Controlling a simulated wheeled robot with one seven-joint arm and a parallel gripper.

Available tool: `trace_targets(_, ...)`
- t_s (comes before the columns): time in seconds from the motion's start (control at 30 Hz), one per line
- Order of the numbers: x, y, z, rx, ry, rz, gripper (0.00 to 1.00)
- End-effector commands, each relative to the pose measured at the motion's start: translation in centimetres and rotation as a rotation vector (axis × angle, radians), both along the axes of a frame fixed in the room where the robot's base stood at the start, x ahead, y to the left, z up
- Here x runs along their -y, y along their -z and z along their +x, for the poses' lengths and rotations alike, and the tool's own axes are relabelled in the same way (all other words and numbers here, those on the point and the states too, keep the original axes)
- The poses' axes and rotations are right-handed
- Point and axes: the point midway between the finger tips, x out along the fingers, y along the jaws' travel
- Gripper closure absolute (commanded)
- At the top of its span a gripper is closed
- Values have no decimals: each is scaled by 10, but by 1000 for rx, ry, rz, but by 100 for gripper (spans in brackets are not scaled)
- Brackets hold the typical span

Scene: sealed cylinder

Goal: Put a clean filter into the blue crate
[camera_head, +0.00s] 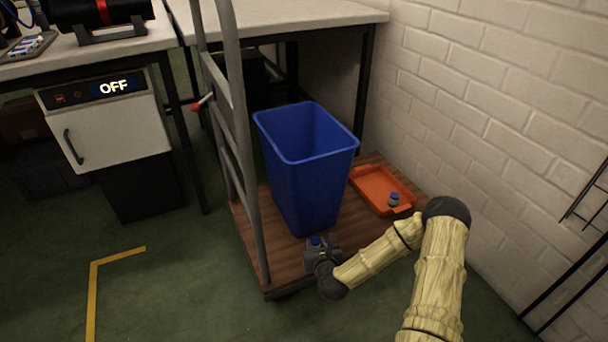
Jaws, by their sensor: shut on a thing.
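The blue crate (305,175), a tall open-topped bin, stands upright on a wooden trolley deck. My gripper (317,248) is low in front of the crate's near base, at the deck's front part. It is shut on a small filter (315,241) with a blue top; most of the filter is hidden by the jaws. Whether it touches the deck or the crate I cannot tell. Another small filter (394,200), blue-capped with a pale body, stands in an orange tray (371,183) right of the crate. I cannot tell whether either filter is clean.
The trolley (276,278) has a grey upright handle frame (239,110) left of the crate. A white brick wall is on the right, with a dark metal rack beside it. Tables stand behind; a white appliance marked OFF (108,120) is at left.

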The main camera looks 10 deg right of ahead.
Motion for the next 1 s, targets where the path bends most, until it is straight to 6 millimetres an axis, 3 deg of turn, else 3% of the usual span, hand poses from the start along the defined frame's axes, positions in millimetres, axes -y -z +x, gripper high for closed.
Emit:
trace_targets(0.63,0,-4,0,0,0,0,91)
trace_targets(0.77,0,-21,0,1,0,0,91)
trace_targets(1.0,0,-73,0,1,0,0,91)
